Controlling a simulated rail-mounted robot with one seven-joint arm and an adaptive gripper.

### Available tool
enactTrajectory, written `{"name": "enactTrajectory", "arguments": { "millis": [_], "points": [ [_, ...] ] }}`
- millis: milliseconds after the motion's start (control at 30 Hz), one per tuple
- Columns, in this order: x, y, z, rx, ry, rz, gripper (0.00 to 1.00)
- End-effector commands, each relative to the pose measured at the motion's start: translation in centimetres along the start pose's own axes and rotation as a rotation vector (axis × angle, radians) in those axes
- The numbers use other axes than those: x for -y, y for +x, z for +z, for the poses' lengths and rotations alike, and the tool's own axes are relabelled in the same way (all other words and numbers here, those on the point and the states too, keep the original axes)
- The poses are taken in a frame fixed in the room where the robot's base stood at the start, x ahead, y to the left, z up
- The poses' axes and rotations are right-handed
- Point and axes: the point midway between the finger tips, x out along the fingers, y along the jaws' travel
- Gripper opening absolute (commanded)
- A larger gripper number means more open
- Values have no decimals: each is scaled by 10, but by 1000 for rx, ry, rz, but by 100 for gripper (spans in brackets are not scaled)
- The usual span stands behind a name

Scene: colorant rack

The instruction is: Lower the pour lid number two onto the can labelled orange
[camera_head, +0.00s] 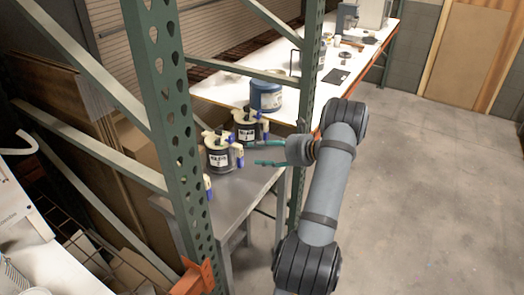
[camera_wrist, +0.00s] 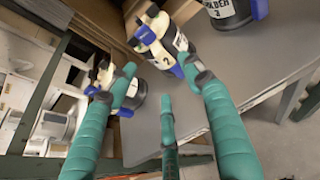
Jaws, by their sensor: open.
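My gripper (camera_head: 262,154) has teal fingers, spread open and pointing left beside the cans in the head view. In the wrist view the open fingers (camera_wrist: 160,75) have grey shelf between them. A cream and blue pour lid marked 2 (camera_wrist: 160,38) lies just beyond the right fingertip; I cannot tell whether they touch. Another lidded container (camera_wrist: 130,95) is partly behind the left finger. The head view shows a front can (camera_head: 221,158) and a rear can (camera_head: 246,131). No orange label is readable.
The cans stand on a grey shelf (camera_head: 240,188). A green rack post (camera_head: 180,130) rises to the left and another post (camera_head: 308,75) stands near my arm. A blue tub (camera_head: 266,95) is on the white bench (camera_head: 225,88) behind. The floor at right is clear.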

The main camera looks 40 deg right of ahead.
Motion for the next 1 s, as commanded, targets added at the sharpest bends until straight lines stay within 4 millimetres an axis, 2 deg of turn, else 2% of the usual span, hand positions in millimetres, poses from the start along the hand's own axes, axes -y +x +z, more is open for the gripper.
{"name": "enactTrajectory", "arguments": {
  "millis": [400, 600, 1000],
  "points": [
    [-2, 67, 0, -7, -1, 6, 51],
    [-2, 91, -1, -8, -2, 4, 51],
    [-2, 99, -3, -7, -2, 3, 51]
  ]
}}
